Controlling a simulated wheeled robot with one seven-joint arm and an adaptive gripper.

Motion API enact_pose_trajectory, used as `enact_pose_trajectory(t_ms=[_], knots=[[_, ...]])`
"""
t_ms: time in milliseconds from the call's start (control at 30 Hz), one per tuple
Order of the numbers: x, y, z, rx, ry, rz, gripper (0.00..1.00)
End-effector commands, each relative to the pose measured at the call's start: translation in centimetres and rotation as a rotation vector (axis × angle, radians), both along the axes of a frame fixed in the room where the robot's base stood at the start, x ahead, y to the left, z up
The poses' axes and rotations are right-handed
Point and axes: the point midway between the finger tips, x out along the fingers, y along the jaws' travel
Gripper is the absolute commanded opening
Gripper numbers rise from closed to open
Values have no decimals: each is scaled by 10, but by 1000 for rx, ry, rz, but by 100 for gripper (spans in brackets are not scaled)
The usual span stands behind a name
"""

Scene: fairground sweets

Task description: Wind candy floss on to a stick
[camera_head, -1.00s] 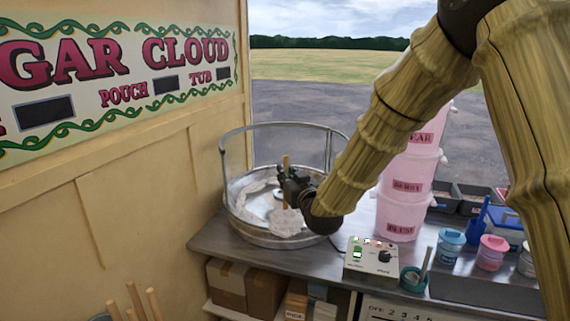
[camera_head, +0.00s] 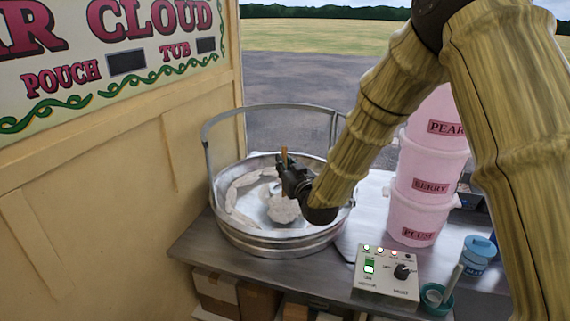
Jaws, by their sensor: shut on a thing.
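The candy floss machine's wide metal bowl (camera_head: 268,240) stands on the counter with a raised metal hoop at its back. My gripper (camera_head: 287,178) is over the bowl, shut on a thin wooden stick (camera_head: 284,154) whose top end shows above the jaws. A pale greyish-pink clump of floss (camera_head: 285,209) shows just below my gripper, around where the stick's lower end is. More pale floss (camera_head: 235,192) lies in a band along the left inside of the bowl. My gripper and wrist hide part of the stick and the bowl's right side.
A control box (camera_head: 387,272) with lit lamps and a knob stands right of the bowl. The signed wall (camera_head: 110,190) closes the left. Cardboard boxes (camera_head: 215,290) sit below the counter.

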Motion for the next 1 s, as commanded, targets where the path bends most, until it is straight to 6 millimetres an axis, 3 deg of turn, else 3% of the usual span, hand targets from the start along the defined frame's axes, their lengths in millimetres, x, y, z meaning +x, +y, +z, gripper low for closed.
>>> enact_pose_trajectory(t_ms=[367,567,1000], knots=[[11,-34,1,1,-1,-2,3],[10,-33,6,0,-1,-3,3],[10,-33,45,1,-2,-3,3]])
